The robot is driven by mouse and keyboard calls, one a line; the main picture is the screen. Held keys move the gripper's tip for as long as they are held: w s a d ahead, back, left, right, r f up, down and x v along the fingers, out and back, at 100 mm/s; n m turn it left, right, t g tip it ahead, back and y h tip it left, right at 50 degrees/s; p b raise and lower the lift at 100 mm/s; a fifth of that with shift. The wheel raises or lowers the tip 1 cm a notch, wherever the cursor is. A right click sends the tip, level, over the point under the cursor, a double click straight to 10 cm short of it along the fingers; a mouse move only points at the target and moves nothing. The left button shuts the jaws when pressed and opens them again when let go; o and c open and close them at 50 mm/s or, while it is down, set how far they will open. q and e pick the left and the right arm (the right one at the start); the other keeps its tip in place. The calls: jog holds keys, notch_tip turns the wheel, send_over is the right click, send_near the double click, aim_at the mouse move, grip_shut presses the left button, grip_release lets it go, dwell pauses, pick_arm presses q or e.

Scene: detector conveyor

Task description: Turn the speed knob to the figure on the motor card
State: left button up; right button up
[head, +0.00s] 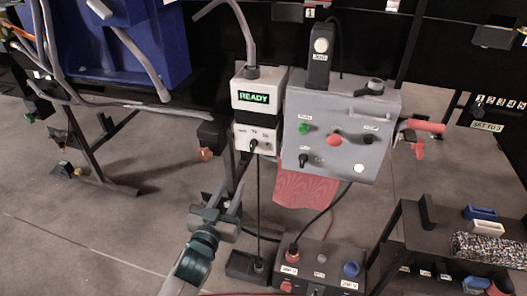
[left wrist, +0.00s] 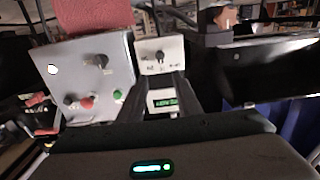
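A white box with a green READY display (head: 254,97) has a lower panel with a small dark knob (head: 253,145); marks around it are too small to read. In the left wrist view this knob (left wrist: 159,57) shows upside down, pointing straight in the picture. A card reading "SET TO 3" (head: 487,126) hangs at the right; it may be the motor card. My left gripper (head: 222,200) is open and empty, below and left of the knob panel, apart from it. In the left wrist view its fingers (left wrist: 163,88) stand apart. My right gripper is not in view.
A grey control box (head: 345,130) with green, red and white buttons and dark knobs stands right of the white box. A red cloth (head: 305,190) hangs below it. A dark socket box (head: 322,262) and cables lie underneath. A dark shelf (head: 440,258) stands at the right.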

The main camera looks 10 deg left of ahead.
aim_at(252, 148)
pick_arm(q)
jog(key=shift+r, duration=0.3)
jog(key=w, duration=1.7)
jog(key=shift+w+d+f, duration=0.1)
jog(key=shift+w+d, duration=0.1)
jog(key=shift+d, duration=0.1)
grip_shut()
